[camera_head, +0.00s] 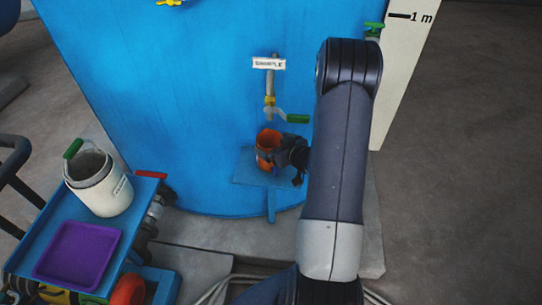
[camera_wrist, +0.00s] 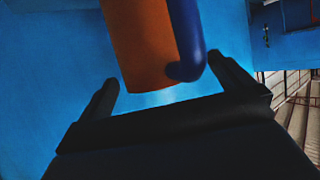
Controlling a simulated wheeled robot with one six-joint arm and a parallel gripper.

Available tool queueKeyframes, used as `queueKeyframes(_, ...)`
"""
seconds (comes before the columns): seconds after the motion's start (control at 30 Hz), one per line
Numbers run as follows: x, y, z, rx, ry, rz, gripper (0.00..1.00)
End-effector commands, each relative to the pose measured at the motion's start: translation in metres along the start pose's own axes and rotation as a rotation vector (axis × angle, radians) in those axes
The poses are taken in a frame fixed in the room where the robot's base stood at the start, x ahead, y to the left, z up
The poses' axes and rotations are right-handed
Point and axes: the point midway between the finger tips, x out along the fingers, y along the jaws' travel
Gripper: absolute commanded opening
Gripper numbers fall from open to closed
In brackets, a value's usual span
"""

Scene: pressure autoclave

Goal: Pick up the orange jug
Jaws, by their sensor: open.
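The orange jug (camera_head: 268,144) stands on a small blue shelf (camera_head: 247,175) on the front of the blue tank, below the sample tap. In the wrist view the jug (camera_wrist: 142,50) is large at the top centre, with a dark blue handle (camera_wrist: 187,40) on its right side. My gripper (camera_head: 284,160) is at the jug's right side and hides part of it. In the wrist view my gripper (camera_wrist: 170,85) is open, with one finger to the left and one to the right of the jug's lower part. I cannot tell whether either finger touches it.
A sample tap (camera_head: 270,105) with a green lever (camera_head: 298,118) is above the jug. A blue cart (camera_head: 35,235) at left holds a white container (camera_head: 100,185) and a purple tray (camera_head: 78,252). A white height board (camera_head: 405,70) stands at right. Floor at far right is clear.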

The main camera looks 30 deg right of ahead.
Motion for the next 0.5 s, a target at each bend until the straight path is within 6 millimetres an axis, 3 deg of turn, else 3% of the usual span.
queueKeyframes(0.5, -0.0004, 0.0002, 0.0, 0.0, 0.0, 0.0, 0.59)
